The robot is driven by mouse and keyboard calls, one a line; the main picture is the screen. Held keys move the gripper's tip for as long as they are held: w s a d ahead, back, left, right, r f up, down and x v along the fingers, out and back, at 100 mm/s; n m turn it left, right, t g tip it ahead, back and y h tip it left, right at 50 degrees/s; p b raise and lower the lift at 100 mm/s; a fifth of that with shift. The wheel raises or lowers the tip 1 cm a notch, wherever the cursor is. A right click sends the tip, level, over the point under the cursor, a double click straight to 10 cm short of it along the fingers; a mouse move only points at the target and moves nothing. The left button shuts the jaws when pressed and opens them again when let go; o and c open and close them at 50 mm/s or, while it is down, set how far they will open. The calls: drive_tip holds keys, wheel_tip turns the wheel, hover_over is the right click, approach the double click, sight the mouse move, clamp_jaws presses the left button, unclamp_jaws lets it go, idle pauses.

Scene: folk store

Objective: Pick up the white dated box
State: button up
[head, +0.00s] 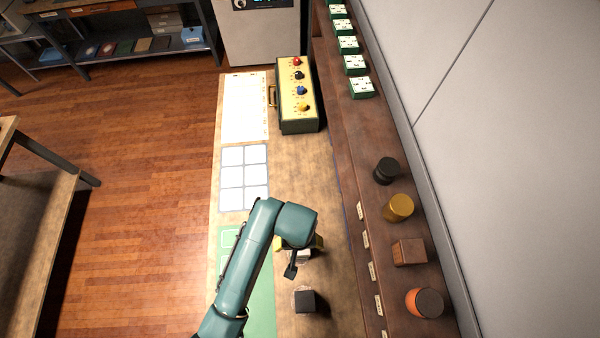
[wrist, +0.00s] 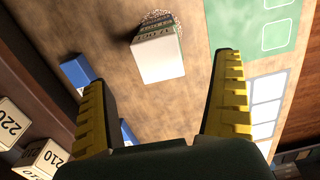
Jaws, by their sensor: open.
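A box with a plain white face (wrist: 160,58) and a greenish printed side lies ahead of my fingertips in the wrist view. The print is too small to read as a date. My gripper (wrist: 163,72) is open and empty, with its yellow-padded fingers spread to either side of the view and no contact visible. A dark-faced block (head: 305,302) stands nearer the camera. I cannot tell which of these matches the wrist view's box.
Blue blocks (wrist: 76,70) lie near the left finger in the wrist view. Number tags (wrist: 10,122) line the shelf edge. Round jars (head: 398,208) and a wooden block (head: 409,252) stand on the right ledge. A green mat (head: 262,300) lies left; a yellow button panel (head: 298,95) stands farther back.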

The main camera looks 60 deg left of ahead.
wheel_tip(320, 180, down, 3)
drive_tip(key=f, duration=0.3)
drive_tip(key=w+a+f, duration=0.1)
drive_tip(key=shift+f, duration=0.4)
drive_tip(key=shift+s+d+f, duration=0.1)
drive_tip(key=shift+f, duration=0.3)
drive_tip(key=c, duration=1.3)
drive_tip(key=shift+r, duration=0.15)
